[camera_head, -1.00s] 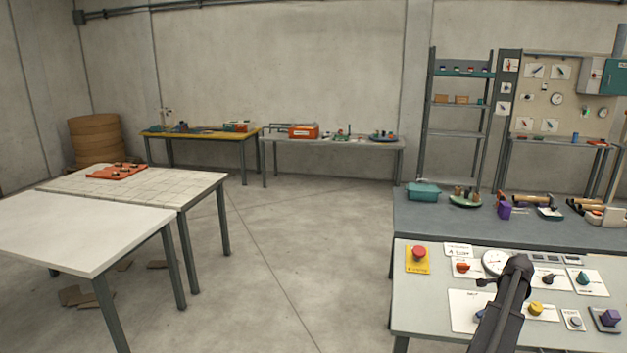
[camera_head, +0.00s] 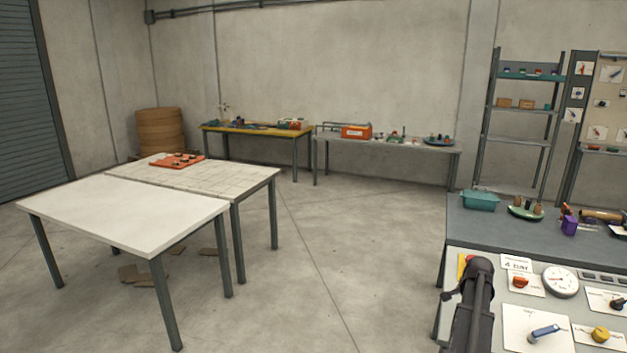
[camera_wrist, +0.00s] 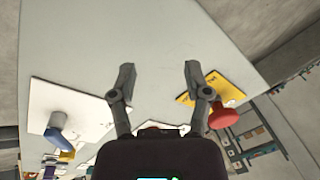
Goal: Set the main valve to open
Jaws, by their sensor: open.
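A blue lever handle (camera_head: 543,333) on a white plate sits at the front of the grey control bench (camera_head: 492,325) in the head view. It looks like a valve handle, but its label is too small to read. In the wrist view the blue handle (camera_wrist: 57,130) is at the left, standing up from its plate. My gripper (camera_wrist: 158,72) is open and empty above the bench top, between that plate and a red mushroom button (camera_wrist: 222,115) on a yellow plate. It touches neither.
Beside the blue handle are a yellow knob (camera_head: 600,334), an orange-red knob (camera_head: 520,282) and a round gauge (camera_head: 560,281). A darker table (camera_head: 480,225) behind holds a teal bin (camera_head: 480,201) and tools. Open floor lies left of the bench.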

